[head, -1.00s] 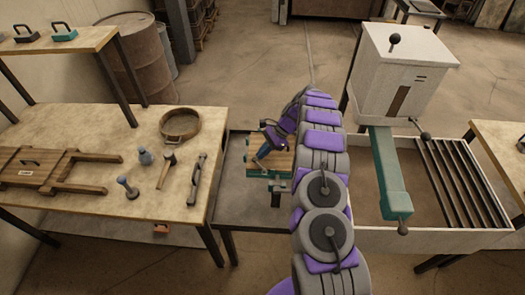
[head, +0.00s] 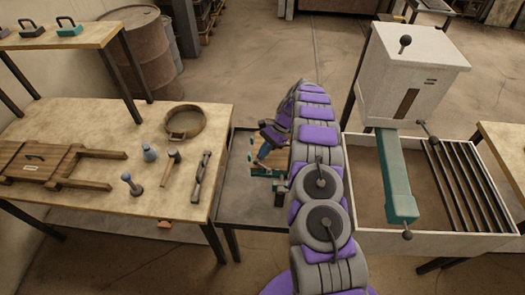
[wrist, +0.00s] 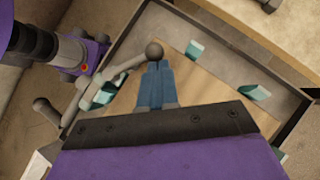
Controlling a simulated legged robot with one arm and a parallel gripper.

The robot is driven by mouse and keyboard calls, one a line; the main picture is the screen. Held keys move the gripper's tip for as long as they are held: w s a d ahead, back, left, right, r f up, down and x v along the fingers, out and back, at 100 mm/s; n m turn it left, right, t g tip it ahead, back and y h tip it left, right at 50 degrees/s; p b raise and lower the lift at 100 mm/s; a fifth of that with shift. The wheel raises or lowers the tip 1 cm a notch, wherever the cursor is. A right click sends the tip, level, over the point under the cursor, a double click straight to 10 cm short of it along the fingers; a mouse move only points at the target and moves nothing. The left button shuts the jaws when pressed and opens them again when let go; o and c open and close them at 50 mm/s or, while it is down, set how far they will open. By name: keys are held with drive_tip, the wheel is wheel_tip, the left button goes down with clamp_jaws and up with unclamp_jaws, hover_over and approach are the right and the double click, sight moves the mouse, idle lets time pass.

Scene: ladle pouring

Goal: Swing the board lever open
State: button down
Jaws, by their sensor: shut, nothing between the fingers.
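The wooden board (wrist: 205,88) lies in a grey tray table (wrist: 285,92), with teal clamp pieces around it in the wrist view. A grey bent lever with a round ball knob (wrist: 154,49) reaches over the board from the left. My gripper (wrist: 157,68) has its blue fingers together and empty, with the tips right beside the knob; I cannot tell whether they touch. In the head view my gripper (head: 261,159) is low over the tray table (head: 243,203), and my arm hides most of the board and lever.
A second ball-ended handle (wrist: 40,105) shows left of the board. The wooden table (head: 110,202) on the left holds a hammer (head: 169,168), a round sieve (head: 184,121) and a wooden frame. A white box machine (head: 415,75) with a teal chute (head: 394,175) stands right.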

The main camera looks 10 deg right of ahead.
drive_tip(key=shift+a+r, duration=0.1)
drive_tip(key=shift+a, duration=0.2)
drive_tip(key=shift+s+a, duration=0.1)
drive_tip(key=shift+a, duration=0.2)
drive_tip(key=shift+s+a+n+g+p, duration=0.15)
drive_tip(key=shift+a+n+g+p, duration=0.3)
drive_tip(key=shift+n, duration=0.35)
drive_tip(key=shift+s+a+h, duration=0.3)
drive_tip(key=shift+s+a, duration=0.1)
drive_tip(key=shift+a, duration=0.35)
